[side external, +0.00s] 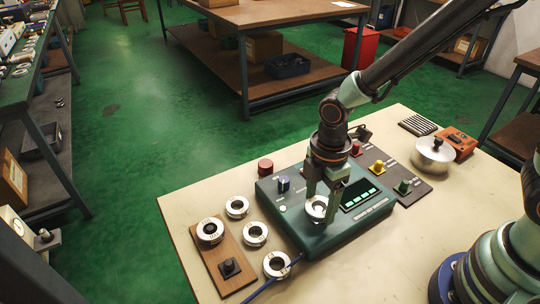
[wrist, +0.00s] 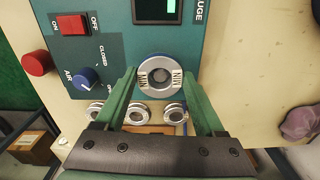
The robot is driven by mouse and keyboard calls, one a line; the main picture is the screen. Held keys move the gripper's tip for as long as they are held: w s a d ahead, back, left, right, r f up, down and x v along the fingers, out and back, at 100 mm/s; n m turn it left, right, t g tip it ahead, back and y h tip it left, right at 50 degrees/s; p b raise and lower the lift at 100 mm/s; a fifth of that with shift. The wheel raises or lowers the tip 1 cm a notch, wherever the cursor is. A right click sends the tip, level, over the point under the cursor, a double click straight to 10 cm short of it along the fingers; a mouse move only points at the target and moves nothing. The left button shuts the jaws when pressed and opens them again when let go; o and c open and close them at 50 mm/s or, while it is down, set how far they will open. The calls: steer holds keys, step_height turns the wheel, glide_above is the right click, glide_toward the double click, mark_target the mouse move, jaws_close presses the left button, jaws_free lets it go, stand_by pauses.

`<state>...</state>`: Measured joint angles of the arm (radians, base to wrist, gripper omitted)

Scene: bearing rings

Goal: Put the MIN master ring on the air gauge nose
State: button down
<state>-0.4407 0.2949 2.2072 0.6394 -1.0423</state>
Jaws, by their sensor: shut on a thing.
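The silver MIN master ring (wrist: 146,82) is between the fingertips of my gripper (wrist: 160,76), with MIN lettering on both sides of its face. In the side external view my gripper (side external: 322,203) points down and is shut on the ring (side external: 314,213), over the front part of the green air gauge (side external: 290,222). In the wrist view a round metal part, seemingly the gauge nose (wrist: 160,75), shows inside the ring's bore. I cannot tell how far down around the nose the ring is.
A wooden board (side external: 206,262) at left holds another ring (side external: 210,231) and an empty black post (side external: 230,267). Three loose rings, one of them here (side external: 237,207), lie beside the gauge. A red knob (side external: 265,166) stands behind it. A lidded metal pot (side external: 434,154) is at right.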

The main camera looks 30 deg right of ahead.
steer(key=shift+f, duration=0.55)
stand_by(0.5)
jaws_free()
steer(key=shift+r, duration=3.8)
steer(key=s+d+r+m+t, duration=0.2)
steer(key=d+r+m+t, duration=0.3)
steer(key=d+r+m, duration=0.7)
steer(key=d+m, duration=0.2)
steer(key=m, duration=0.3)
steer(key=shift+d+r+t, duration=0.2)
steer(key=shift+d+t, duration=0.05)
steer(key=shift+t, duration=0.05)
